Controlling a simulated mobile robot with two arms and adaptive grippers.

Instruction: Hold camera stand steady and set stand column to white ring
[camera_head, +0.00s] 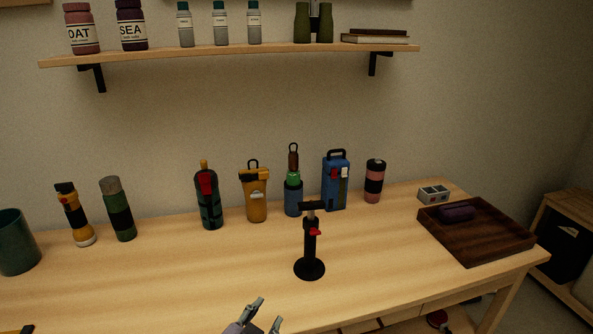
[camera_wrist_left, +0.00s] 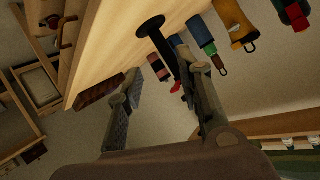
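The camera stand (camera_head: 309,267) is black and upright on the table, with a round base, a thin column and a dark crosspiece on top. A red lever (camera_head: 315,232) sits on the column, and a short pale section (camera_head: 310,213) shows just under the crosspiece. I cannot make out a separate white ring. My left gripper (camera_head: 260,314) is open and empty at the bottom of the head view, in front of the stand and apart from it. In the left wrist view the stand (camera_wrist_left: 151,26) lies beyond the open fingers (camera_wrist_left: 167,76). My right gripper is not in view.
Behind the stand are a blue case (camera_head: 335,185), a yellow flask (camera_head: 255,200), a dark green bottle (camera_head: 209,212) and other bottles. A dark wooden tray (camera_head: 485,248) is at the right. A wall shelf (camera_head: 230,50) hangs above. The table around the stand is clear.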

